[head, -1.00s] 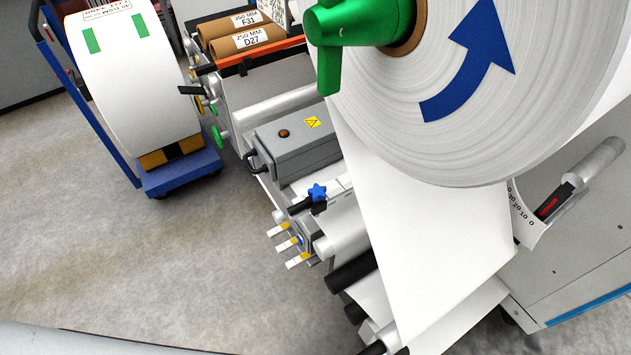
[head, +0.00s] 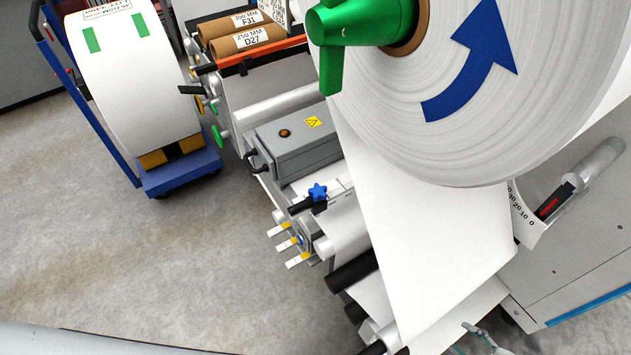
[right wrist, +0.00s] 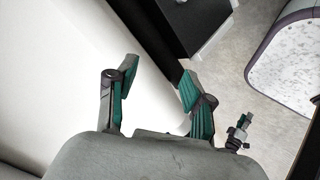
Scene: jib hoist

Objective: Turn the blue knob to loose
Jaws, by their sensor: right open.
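The blue star-shaped knob (head: 318,192) sits on a dark clamp on a rail, in the middle of the head view, beside the white web. My right gripper (head: 478,340) shows only in part at the bottom edge of the head view, below and right of the knob and well apart from it. In the right wrist view the right gripper (right wrist: 158,84) is open, its two teal-lined fingers apart with nothing between them. I cannot make out the knob in the right wrist view. My left gripper is not in the head view.
A large white roll (head: 460,110) with a green handle (head: 360,30) hangs over the web (head: 420,250). A grey box (head: 295,145) stands behind the knob. Dark rollers (head: 350,273) lie below it. A blue cart (head: 180,175) holds another roll at left. The floor between is clear.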

